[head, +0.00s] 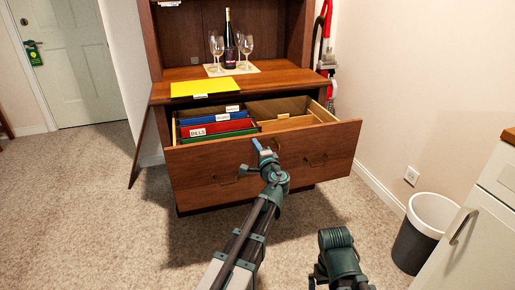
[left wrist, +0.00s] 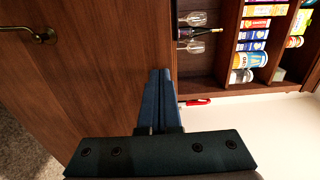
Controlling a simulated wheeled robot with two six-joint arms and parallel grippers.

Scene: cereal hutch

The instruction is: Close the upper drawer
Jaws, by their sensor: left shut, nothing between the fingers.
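The upper drawer (head: 330,145) of the wooden hutch is pulled well out, showing its inside in the head view. Its front has two handles; one handle (left wrist: 40,34) also shows in the left wrist view. My left gripper (head: 257,145) is shut and empty at the upper middle of the drawer front, between the handles. In the left wrist view its blue fingers (left wrist: 157,95) lie over the wooden front (left wrist: 90,60); I cannot tell if they touch it. Part of my right arm shows at the bottom of the head view, but its gripper is not visible.
The drawer holds hanging files (head: 213,127) at left and wooden compartments at right. A bottle (head: 229,45) and glasses stand on the hutch top, beside a yellow sheet (head: 202,88). A bin (head: 425,233) and white cabinet stand at right. Carpet at left is clear.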

